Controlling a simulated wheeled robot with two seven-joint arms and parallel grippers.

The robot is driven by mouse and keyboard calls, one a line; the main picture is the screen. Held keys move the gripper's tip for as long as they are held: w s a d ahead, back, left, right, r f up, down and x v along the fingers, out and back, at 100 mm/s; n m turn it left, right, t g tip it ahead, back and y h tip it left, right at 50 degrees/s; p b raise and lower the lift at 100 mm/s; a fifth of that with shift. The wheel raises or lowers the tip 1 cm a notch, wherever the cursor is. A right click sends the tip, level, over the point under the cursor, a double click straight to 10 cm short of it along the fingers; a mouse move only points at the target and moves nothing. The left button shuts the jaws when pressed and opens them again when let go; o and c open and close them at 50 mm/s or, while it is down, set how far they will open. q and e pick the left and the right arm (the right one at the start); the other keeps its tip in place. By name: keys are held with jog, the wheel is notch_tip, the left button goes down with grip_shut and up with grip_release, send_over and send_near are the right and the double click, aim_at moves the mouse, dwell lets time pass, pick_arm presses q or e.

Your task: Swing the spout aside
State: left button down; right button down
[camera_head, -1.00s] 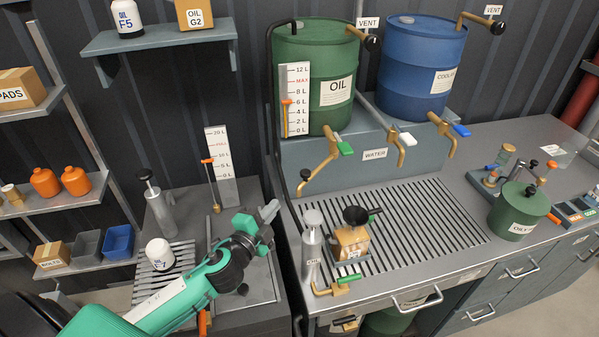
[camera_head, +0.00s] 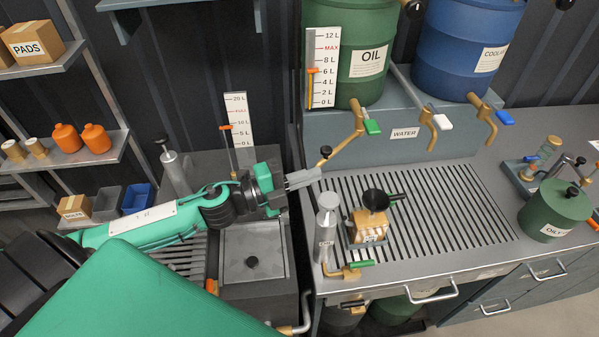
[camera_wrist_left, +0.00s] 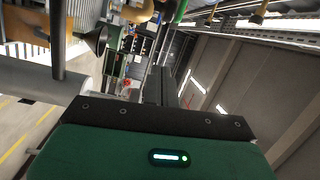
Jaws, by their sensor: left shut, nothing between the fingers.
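The brass spout (camera_head: 346,141) comes down from the green-handled tap (camera_head: 372,127) under the green OIL drum (camera_head: 360,55). It slants down to the left, with a black knob (camera_head: 325,151) near its lower end. My left gripper (camera_head: 317,175) is shut and empty. Its fingertips lie just below the knob in the head view; I cannot tell whether they touch the spout. The left wrist view shows the dark fingers (camera_wrist_left: 167,85) edge on, with the spout not clearly made out there. My right gripper is not in view.
A grey cylinder (camera_head: 327,225) and a brass block with a black funnel (camera_head: 371,222) stand on the slatted drain top (camera_head: 450,215), close to my left gripper. A blue COOLANT drum (camera_head: 465,45) stands right of the OIL drum. The right slats are clear.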

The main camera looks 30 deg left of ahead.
aim_at(324, 159)
pick_arm(q)
jog(key=r+p+x, duration=0.1)
jog(key=p+x, duration=0.3)
jog(key=x, duration=0.3)
jog(key=a, duration=0.1)
jog(key=a+f, duration=0.1)
jog(key=w+a, duration=0.1)
jog(key=shift+w+a+f, duration=0.15)
jog(key=shift+a+f, duration=0.1)
jog(key=shift+a, duration=0.1)
jog(key=shift+w, duration=0.1)
jog(key=shift+a, duration=0.1)
